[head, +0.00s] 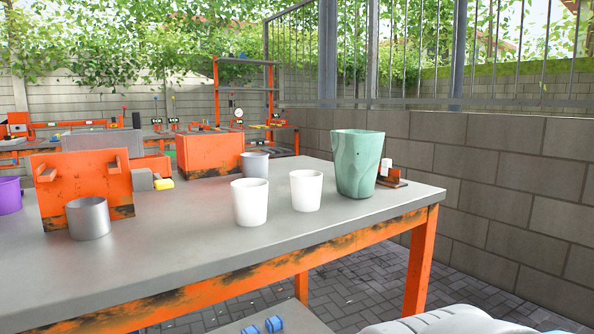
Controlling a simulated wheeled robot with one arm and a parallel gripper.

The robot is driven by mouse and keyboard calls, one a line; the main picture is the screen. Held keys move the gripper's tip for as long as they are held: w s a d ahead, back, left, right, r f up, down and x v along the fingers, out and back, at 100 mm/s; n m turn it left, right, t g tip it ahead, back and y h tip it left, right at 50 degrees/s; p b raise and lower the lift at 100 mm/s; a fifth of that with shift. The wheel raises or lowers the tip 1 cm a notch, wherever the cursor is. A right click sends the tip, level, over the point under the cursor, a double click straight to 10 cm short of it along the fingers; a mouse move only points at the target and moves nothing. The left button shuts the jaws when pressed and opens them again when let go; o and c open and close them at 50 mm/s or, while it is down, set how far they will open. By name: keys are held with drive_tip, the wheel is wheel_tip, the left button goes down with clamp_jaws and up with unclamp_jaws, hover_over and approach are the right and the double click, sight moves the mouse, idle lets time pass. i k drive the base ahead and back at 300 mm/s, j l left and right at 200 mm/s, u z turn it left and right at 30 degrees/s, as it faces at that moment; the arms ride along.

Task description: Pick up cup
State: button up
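Several cups stand upright on the grey-topped table (180,262). Two plain white cups, a left one (249,203) and a right one (306,191), stand near the middle of the tabletop, apart from each other. A larger pale green cup (358,165) stands to their right near the table's right end. A grey metal cup (88,219) stands at the left, and another grey cup (254,164) is partly hidden behind the left white cup. A purple cup (9,196) is cut by the left edge. The view does not show which cup is meant. My gripper is not in view.
An orange metal bracket (80,178) and an orange box (209,154) stand on the table's left and back. A small orange block (390,177) sits behind the green cup. A block wall (500,180) runs along the right. The tabletop's front is clear.

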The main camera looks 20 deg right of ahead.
sight(306, 186)
drive_tip(key=k+j+z, duration=0.15)
drive_tip(key=j, duration=0.25)
drive_tip(key=j+z, duration=0.15)
drive_tip(key=j, duration=0.2)
drive_tip(key=k+j+z, duration=0.15)
drive_tip(key=j, duration=0.2)
drive_tip(key=k+j+z, duration=0.15)
drive_tip(key=j, duration=0.2)
drive_tip(key=k, duration=0.05)
